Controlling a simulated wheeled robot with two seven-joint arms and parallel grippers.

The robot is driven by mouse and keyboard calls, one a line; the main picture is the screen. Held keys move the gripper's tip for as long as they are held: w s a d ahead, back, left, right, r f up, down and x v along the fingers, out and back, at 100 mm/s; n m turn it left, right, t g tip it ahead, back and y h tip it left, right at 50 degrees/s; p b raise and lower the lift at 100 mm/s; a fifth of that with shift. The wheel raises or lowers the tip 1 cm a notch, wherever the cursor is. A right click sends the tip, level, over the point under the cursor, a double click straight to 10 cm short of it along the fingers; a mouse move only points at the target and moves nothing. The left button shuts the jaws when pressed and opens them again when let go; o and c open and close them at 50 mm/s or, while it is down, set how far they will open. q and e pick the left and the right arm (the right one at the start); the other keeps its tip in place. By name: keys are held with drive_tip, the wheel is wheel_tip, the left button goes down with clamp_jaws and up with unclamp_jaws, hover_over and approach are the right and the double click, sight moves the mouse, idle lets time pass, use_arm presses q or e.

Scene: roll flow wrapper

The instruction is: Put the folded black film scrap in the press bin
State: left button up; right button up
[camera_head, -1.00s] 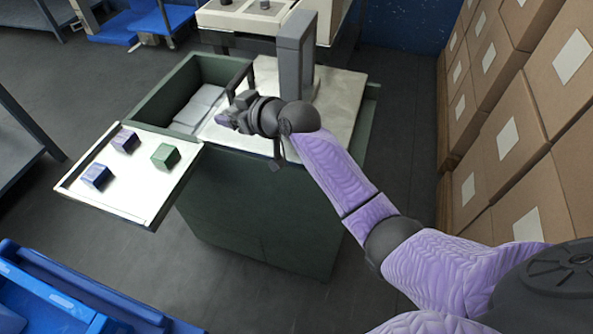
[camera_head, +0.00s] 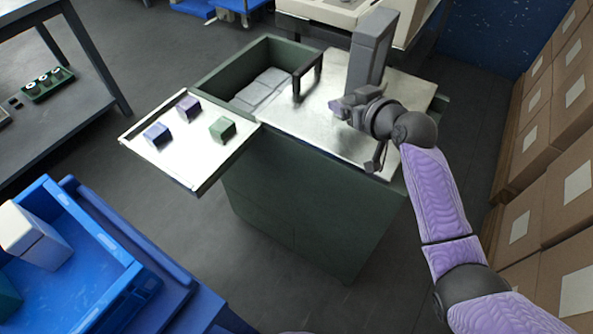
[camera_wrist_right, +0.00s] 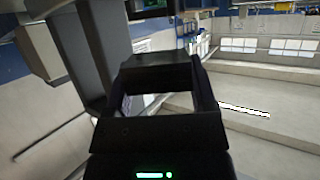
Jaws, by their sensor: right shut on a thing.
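The press bin (camera_head: 290,200) is a dark green box with an open compartment at its back left, where several pale grey blocks lie. My right gripper (camera_head: 345,107) is over the pale metal top, right of the compartment and its black handle. In the right wrist view my right gripper (camera_wrist_right: 158,100) is shut on a dark flat piece (camera_wrist_right: 158,72) spanning its fingertips, which looks like the folded black film scrap. In the head view the piece is too small to make out. My left gripper is not in view.
A black handle (camera_head: 308,75) and a grey post (camera_head: 370,52) stand on the metal top (camera_head: 310,122). A side tray (camera_head: 190,165) holds purple, blue and green cubes. A blue crate (camera_head: 90,270) is at lower left. Stacked cartons (camera_head: 540,190) line the right.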

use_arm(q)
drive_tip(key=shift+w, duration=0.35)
use_arm(e)
drive_tip(key=shift+d, duration=0.1)
drive_tip(key=s+d+r+p, duration=0.1)
drive_tip(key=s+d+r, duration=0.1)
drive_tip(key=s+d, duration=0.3)
use_arm(q)
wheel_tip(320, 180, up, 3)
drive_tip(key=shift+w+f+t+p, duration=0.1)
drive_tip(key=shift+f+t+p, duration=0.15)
drive_tip(key=shift+p, duration=0.6)
use_arm(e)
drive_tip(key=s+r+n+g+y, duration=0.2)
drive_tip(key=s+r, duration=0.1)
drive_tip(key=s, duration=0.5)
drive_tip(key=s+a+r+n+g+y, duration=0.1)
drive_tip(key=s+r+n+g+y, duration=0.1)
drive_tip(key=s, duration=0.5)
wheel_tip(320, 180, up, 2)
drive_tip(key=shift+s+a+r+n+y, duration=0.1)
drive_tip(key=shift+s+a+n+y, duration=0.35)
drive_tip(key=shift+n, duration=0.35)
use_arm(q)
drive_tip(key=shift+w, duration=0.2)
use_arm(e)
drive_tip(key=shift+d+g, duration=0.25)
drive_tip(key=shift+g, duration=0.05)
drive_tip(key=shift+w, duration=0.1)
